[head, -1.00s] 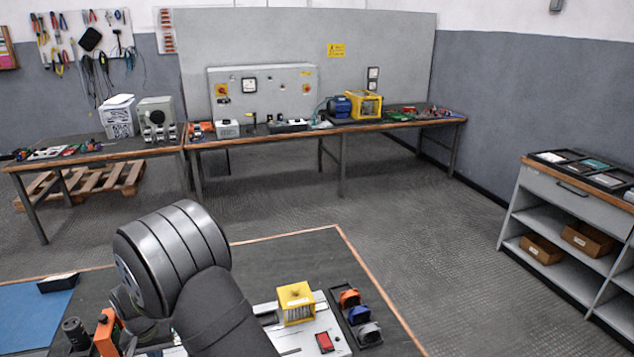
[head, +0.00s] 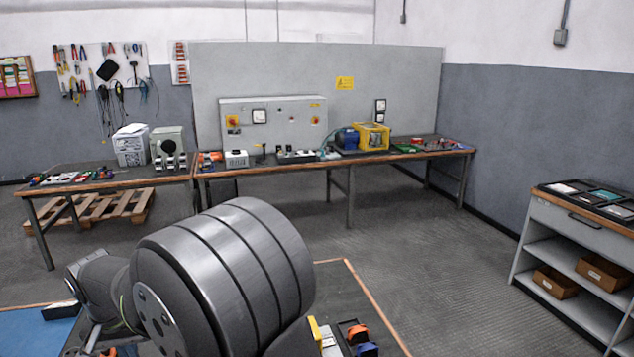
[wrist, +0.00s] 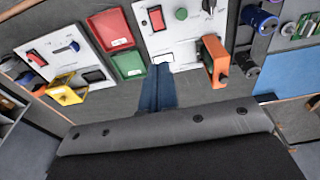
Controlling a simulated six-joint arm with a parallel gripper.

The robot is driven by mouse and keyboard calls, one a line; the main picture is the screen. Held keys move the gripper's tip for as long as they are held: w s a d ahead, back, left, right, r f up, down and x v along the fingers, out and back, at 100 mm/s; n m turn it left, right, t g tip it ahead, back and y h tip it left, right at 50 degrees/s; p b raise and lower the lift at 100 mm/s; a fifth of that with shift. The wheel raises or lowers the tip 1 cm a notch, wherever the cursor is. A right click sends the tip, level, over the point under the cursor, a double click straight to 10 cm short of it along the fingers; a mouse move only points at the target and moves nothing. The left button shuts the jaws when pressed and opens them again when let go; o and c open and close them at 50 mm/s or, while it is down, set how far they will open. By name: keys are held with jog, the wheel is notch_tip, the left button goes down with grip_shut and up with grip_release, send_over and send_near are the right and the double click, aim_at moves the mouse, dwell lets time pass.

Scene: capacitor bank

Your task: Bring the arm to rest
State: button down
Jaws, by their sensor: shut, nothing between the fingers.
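My gripper (wrist: 162,72) shows in the wrist view as narrow dark blue fingers, shut together with nothing between them. The fingers point toward the panels on the near bench, above bare grey bench top; their exact height is unclear. In the head view my thick grey arm (head: 225,270) fills the lower middle and hides most of the near bench; the gripper itself cannot be made out there.
The wrist view shows a white switch panel (wrist: 163,40), a red tray (wrist: 110,30), a green tray (wrist: 128,66), an orange part (wrist: 216,60) and a yellow part (wrist: 66,88). The head view shows a far bench (head: 335,163) and a right shelf (head: 572,240); floor between is clear.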

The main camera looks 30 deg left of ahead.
jog(key=shift+s+d+r, duration=0.2)
jog(key=shift+r, duration=0.4)
jog(key=shift+s+d+r, duration=0.15)
jog(key=shift+d+r, duration=0.05)
jog(key=shift+r, duration=0.4)
jog(key=c, duration=2.2)
grip_release()
jog(key=c, duration=0.7)
grip_release()
jog(key=o, duration=0.3)
jog(key=shift+w+a, duration=0.1)
jog(key=shift+a, duration=0.1)
jog(key=o, duration=0.4)
jog(key=w+a+m+g+y, duration=0.1)
jog(key=w+a+m, duration=0.2)
jog(key=a+m, duration=0.4)
jog(key=shift+w+r+m+g, duration=0.2)
jog(key=shift+m+g, duration=0.2)
jog(key=shift+m, duration=0.2)
jog(key=w+a+m+g+y, duration=0.1)
jog(key=w+a+m+g, duration=0.1)
jog(key=w+a+m, duration=0.6)
jog(key=s+a+f+m, duration=0.1)
jog(key=s+a+f, duration=0.1)
jog(key=s+f, duration=0.3)
notch_tip(320, 180, down, 3)
jog(key=shift+s+f+m, duration=0.1)
jog(key=shift+s+m, duration=0.3)
jog(key=shift+a, duration=0.1)
